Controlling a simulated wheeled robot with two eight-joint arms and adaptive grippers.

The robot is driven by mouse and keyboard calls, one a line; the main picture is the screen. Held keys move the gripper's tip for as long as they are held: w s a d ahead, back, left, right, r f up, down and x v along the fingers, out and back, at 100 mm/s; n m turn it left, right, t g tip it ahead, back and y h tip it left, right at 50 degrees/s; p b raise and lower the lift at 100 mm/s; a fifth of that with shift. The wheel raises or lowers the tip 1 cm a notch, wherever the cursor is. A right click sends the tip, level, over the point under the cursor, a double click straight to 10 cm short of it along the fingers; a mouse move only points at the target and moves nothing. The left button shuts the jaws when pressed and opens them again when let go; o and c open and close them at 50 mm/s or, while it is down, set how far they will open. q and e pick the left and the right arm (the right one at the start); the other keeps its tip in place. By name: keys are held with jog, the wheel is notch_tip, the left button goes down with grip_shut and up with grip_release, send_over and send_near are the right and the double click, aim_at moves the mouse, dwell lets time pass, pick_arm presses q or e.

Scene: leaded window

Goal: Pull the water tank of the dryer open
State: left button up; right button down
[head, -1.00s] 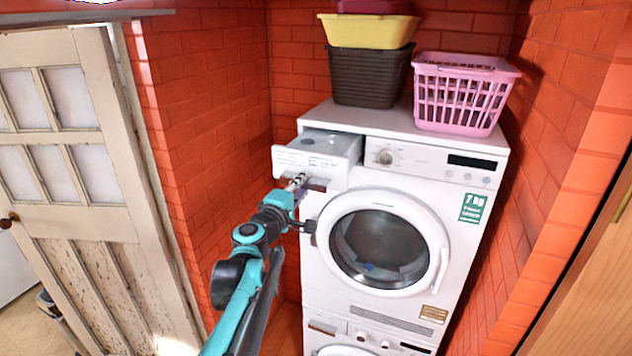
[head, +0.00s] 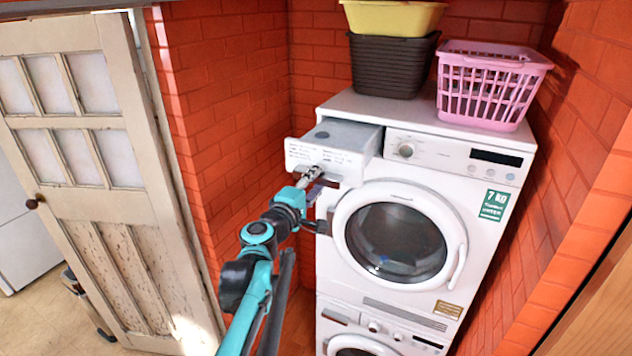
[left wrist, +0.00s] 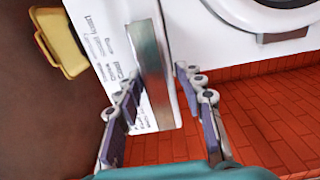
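The white dryer (head: 400,185) stands on top of another machine. Its water tank (head: 325,160), a drawer at the top left with printed text on its front, sticks well out of the dryer body. My left gripper (head: 314,177) is at the lower part of the tank front. In the left wrist view the fingers (left wrist: 158,92) are spread apart. One finger is over the printed front (left wrist: 108,60) and the other is past its edge, with a grey handle strip between them. I cannot tell whether either finger touches. My right gripper is not in view.
A pink basket (head: 490,85) and a dark basket (head: 390,67) with a yellow one (head: 395,18) on it stand on the dryer. Red brick walls (head: 225,120) enclose it closely. A worn cream door (head: 90,150) stands at left, with some free floor near it.

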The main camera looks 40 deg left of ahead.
pick_arm(q)
jog(key=shift+s+r, duration=0.1)
jog(key=shift+s, duration=0.15)
jog(key=v, duration=0.7)
jog(key=shift+d, duration=0.1)
dwell(0.4)
